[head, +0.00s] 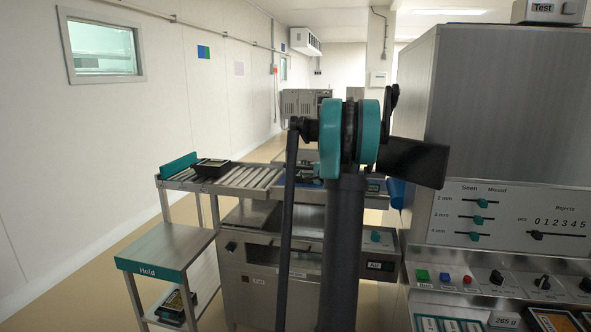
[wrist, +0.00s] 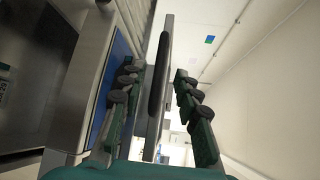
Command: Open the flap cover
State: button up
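In the wrist view my gripper (wrist: 157,72) has its two green fingers with dark pads spread apart. A long dark bar (wrist: 158,70) on a thin metal piece (wrist: 166,40) lies between the fingers, with visible gaps on both sides. It may be the handle edge of the flap cover, but I cannot tell for sure. A blue panel (wrist: 116,70) in a metal frame is beside the left finger. In the head view my own arm stands in front of the middle steel machine (head: 250,280) and hides my gripper and much of that machine. No flap cover shows clearly there.
A roller conveyor (head: 245,178) carrying a black tray (head: 212,167) runs behind, left of my arm. A Hold cart (head: 165,248) stands at front left. A large steel cabinet (head: 500,110) with sliders and knobs stands close on the right. Floor is free along the left wall.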

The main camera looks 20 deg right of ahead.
aim_at(296, 168)
jog(key=x, duration=0.6)
jog(key=shift+w, duration=0.25)
jog(key=shift+a, duration=0.1)
grip_shut()
